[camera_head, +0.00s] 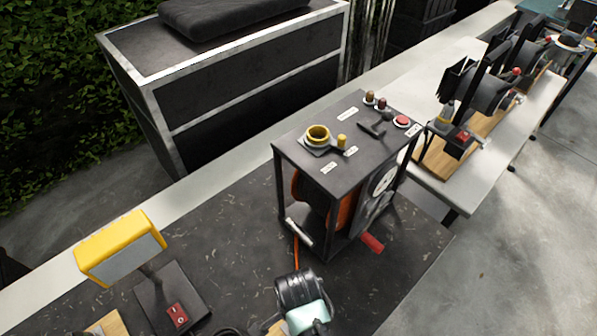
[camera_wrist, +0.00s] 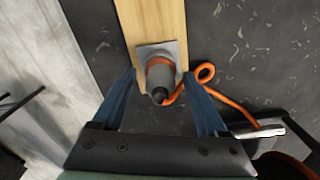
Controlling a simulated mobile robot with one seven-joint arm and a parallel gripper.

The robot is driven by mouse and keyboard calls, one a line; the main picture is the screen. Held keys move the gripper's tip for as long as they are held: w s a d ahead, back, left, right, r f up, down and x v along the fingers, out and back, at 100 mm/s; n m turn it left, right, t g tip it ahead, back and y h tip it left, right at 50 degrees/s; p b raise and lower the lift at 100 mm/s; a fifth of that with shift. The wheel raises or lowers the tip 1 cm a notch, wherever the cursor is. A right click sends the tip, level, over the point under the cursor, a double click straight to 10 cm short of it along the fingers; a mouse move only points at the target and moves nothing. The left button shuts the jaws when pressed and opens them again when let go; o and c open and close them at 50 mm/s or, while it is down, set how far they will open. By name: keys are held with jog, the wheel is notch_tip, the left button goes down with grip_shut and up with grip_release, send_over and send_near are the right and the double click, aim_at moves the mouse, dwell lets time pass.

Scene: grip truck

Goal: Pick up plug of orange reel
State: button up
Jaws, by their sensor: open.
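The plug (camera_wrist: 160,76) is a grey cylinder with an orange band and a dark end, in the wrist view. It stands at a square grey plate (camera_wrist: 147,48) on a wooden board (camera_wrist: 152,18). An orange cable (camera_wrist: 232,108) loops beside it. My gripper (camera_wrist: 158,80) is open, with one blue finger on each side of the plug and a gap visible on both sides. The orange reel (camera_head: 342,214) sits inside a black frame in the head view. There my wrist hides the plug, and my fingertips do not show.
The black-topped reel stand (camera_head: 318,160) has a red handle (camera_head: 372,243) low on its side. A metal bar (camera_wrist: 262,131) lies right of my gripper. A yellow lamp (camera_head: 120,246) and a red switch box (camera_head: 172,300) stand left on the dark table (camera_head: 232,228).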

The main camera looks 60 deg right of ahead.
jog(key=shift+f, duration=0.1)
jog(key=shift+c, duration=0.3)
grip_shut()
